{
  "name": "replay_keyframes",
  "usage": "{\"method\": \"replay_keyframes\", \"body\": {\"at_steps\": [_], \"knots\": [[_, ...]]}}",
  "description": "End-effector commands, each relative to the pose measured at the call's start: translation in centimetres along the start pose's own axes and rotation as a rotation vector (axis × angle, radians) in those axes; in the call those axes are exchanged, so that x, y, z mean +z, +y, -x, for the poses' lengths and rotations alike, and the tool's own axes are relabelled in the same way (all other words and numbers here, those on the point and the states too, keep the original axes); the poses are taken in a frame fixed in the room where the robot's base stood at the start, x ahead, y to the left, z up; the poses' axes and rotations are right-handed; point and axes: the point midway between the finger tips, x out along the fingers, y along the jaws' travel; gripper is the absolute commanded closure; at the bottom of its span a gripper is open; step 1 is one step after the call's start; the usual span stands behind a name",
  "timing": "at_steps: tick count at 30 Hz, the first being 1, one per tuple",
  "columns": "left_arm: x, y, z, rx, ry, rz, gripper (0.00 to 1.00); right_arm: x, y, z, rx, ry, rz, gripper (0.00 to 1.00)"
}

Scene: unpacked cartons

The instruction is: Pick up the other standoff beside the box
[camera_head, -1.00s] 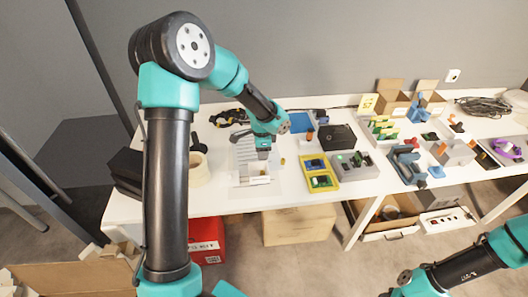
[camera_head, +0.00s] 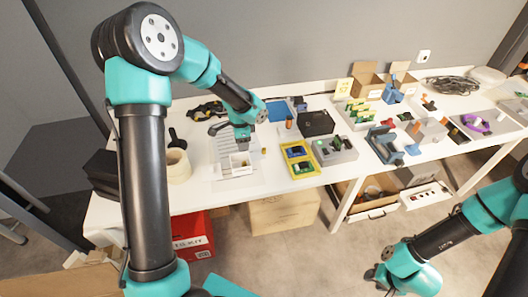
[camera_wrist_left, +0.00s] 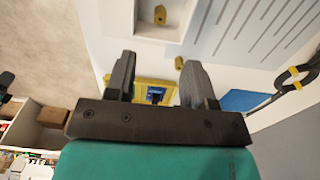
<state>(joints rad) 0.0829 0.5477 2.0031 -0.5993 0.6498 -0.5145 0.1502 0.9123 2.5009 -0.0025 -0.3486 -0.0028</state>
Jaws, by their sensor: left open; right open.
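One yellow standoff (camera_wrist_left: 160,15) lies inside the white box (camera_wrist_left: 140,32) in the left wrist view. The other yellow standoff (camera_wrist_left: 179,52) is on the table beside the box, just beyond the gap between my fingers. In the head view this standoff (camera_head: 264,151) is a tiny spot right of the box (camera_head: 229,170). My left gripper (camera_wrist_left: 157,78) is open and empty, and apart from the standoff. In the head view my left gripper (camera_head: 241,138) hangs over the box's back edge. My right gripper (camera_head: 380,278) is low at the lower right, away from the table, and open.
A yellow tray with boards (camera_head: 289,152) and a grey fixture (camera_head: 335,150) stand right of the box. A tape roll (camera_head: 178,166) stands left of it. A black box (camera_head: 316,123) and a blue mat (camera_head: 278,111) lie behind.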

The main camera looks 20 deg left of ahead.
Motion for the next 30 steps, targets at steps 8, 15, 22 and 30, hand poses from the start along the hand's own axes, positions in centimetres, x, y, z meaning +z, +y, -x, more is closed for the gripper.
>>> {"method": "replay_keyframes", "body": {"at_steps": [8, 15, 22, 30], "knots": [[-0.3, -0.3, 0.1, -0.002, 0.000, -0.030, 0.51, 0.0, 0.0, 0.0, 0.000, 0.000, 0.000, 0.57], [-2.5, -2.0, 1.1, -0.006, -0.005, -0.267, 0.51, 0.0, 0.0, 0.0, 0.000, 0.000, 0.000, 0.57], [-5.8, -4.0, 2.6, -0.006, -0.007, -0.620, 0.51, 0.0, 0.0, 0.0, 0.000, 0.000, 0.000, 0.57], [-9.0, -5.6, 4.2, -0.002, -0.003, -0.974, 0.51, 0.0, 0.0, 0.0, 0.000, 0.000, 0.000, 0.57]]}}
